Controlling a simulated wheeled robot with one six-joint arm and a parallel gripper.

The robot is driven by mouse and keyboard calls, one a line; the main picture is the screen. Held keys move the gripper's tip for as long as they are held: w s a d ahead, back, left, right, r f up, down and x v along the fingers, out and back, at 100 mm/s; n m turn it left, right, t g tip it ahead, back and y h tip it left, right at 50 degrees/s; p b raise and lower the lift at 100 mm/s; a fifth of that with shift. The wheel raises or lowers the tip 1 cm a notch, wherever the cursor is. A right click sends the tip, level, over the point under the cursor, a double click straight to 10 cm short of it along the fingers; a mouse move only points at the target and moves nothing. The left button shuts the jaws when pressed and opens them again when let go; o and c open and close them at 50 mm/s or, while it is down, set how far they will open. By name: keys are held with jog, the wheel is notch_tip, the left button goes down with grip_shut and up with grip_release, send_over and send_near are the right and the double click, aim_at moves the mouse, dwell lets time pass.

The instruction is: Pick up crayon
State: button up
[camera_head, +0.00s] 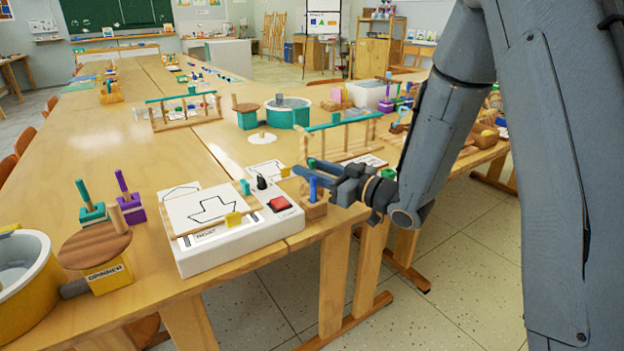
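My gripper (304,168) reaches in from the right, over the near right edge of the table. Its two fingers point left and look parted, with nothing clearly seen between them. An upright blue stick that looks like a crayon (313,189) stands in a small wooden block (314,209) just below the fingers. Its top is close to the near finger; whether they touch I cannot tell. Small green and yellow upright pieces (285,172) show behind the fingers, partly hidden.
A round wooden-topped spinner (95,247), a yellow pot (24,280) and peg stacks (91,211) are farther left. A wooden rack (345,138) stands behind my gripper.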

grip_shut()
notch_tip(320, 180, up, 10)
jog(key=shift+p, duration=0.7)
dwell(0.4)
